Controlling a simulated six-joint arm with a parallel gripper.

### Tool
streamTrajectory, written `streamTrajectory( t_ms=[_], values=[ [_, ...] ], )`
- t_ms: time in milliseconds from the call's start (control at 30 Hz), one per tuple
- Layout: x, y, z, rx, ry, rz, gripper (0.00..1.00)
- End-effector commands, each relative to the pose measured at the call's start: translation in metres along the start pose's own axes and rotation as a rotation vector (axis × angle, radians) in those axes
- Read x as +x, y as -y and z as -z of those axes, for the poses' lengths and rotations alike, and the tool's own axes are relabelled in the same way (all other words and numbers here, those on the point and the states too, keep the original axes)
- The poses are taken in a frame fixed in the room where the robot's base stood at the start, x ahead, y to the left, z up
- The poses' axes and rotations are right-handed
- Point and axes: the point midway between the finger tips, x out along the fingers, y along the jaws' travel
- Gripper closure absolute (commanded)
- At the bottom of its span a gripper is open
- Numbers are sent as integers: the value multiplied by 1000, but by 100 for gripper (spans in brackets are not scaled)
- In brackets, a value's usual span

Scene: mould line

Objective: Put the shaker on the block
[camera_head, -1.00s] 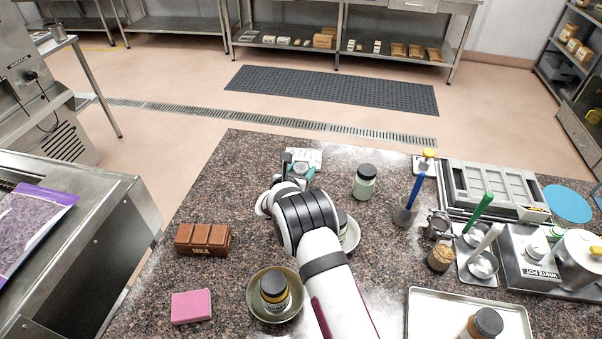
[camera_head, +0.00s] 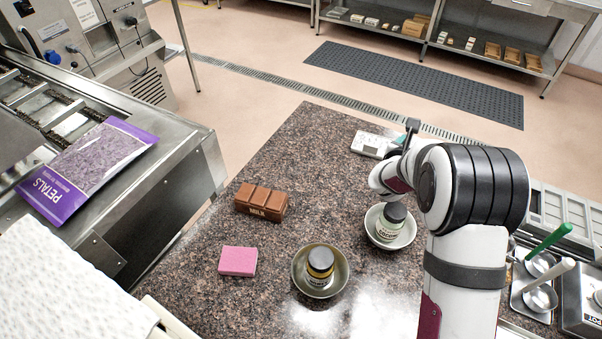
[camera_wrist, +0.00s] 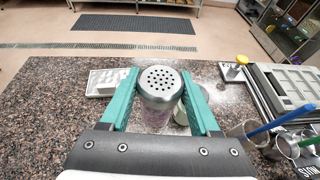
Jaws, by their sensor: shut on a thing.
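The shaker (camera_wrist: 160,84) has a perforated metal lid and a clear body with purple contents. My gripper (camera_wrist: 159,78) has teal fingers, shut on it from both sides, in the wrist view.
A pink sponge (camera_head: 238,261) lies in front of the block. Counter around the block is clear.

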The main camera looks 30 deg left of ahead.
Motion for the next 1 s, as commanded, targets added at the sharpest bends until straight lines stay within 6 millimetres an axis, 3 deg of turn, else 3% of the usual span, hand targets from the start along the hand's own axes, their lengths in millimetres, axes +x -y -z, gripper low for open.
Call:
streamTrajectory(
  t_ms=[167,300,400,500,667,1000],
  values=[
    [-44,-61,-1,-20,11,-64,98],
    [-99,-116,4,-44,13,-129,98],
    [-142,-148,11,-63,9,-171,98],
    [-175,-167,18,-78,3,-200,98],
    [-198,-184,28,-90,-2,-218,98],
    [-212,-270,96,-90,-3,-219,98]
  ],
)
